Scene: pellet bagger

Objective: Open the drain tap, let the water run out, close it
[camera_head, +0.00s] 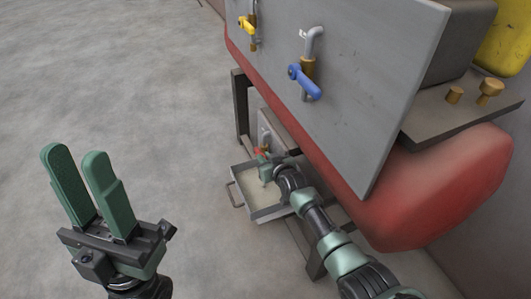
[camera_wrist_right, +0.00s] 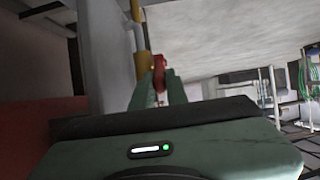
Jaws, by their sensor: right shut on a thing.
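The drain tap has a red handle (camera_head: 261,150) and sits low under the red tank (camera_head: 440,190). In the right wrist view the red handle (camera_wrist_right: 159,74) is at the fingertips, beside a brass tap body (camera_wrist_right: 141,62). My right gripper (camera_head: 265,166) is shut on the red handle; its fingers hide part of it. A grey metal tray (camera_head: 240,190) with a pale bottom lies below the tap. I cannot tell whether water is running or how much is in the tray. My left gripper (camera_head: 77,155) is open and empty, away from the tap.
A grey panel (camera_head: 365,70) above carries a yellow-handled valve (camera_head: 246,25) and a blue-handled valve (camera_head: 305,82). Dark frame legs (camera_head: 240,110) stand beside the tray. The concrete floor (camera_head: 120,80) at left is clear.

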